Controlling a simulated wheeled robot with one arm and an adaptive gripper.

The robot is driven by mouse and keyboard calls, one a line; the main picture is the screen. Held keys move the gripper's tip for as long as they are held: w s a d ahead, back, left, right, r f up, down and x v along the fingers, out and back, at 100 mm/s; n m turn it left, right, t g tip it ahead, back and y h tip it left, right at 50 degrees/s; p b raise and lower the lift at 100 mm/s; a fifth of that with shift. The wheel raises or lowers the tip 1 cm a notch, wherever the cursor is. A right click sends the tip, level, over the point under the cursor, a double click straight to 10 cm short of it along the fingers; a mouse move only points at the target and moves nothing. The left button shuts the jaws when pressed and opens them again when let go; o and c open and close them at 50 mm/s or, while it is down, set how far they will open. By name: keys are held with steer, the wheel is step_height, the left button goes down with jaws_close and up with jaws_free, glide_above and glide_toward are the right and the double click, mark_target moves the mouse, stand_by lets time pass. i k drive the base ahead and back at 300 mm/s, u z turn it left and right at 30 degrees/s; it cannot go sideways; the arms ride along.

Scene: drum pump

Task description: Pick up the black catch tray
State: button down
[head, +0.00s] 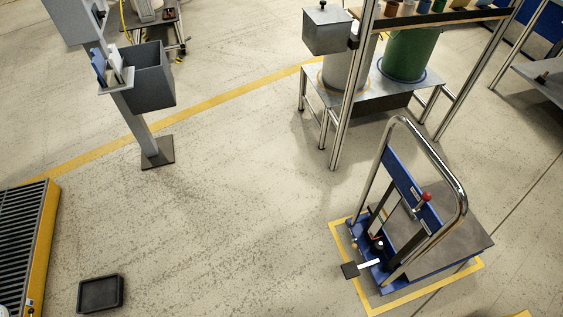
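The black catch tray (101,294) lies flat on the concrete floor at the lower left of the head view. It is a shallow, dark, rounded rectangle with a raised rim. It looks empty, and nothing touches it. My gripper is not in the head view.
A yellow-sided grated platform (38,245) stands left of the tray. A post with a grey bin (150,78) stands behind. A blue lift trolley (410,215) is at right. A metal stand (385,92) with a green drum (408,55) is at the back. The middle floor is clear.

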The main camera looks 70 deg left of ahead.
mark_target(95, 294)
steer(key=u, duration=3.4)
steer(key=i, duration=1.75)
steer(key=u, duration=2.35)
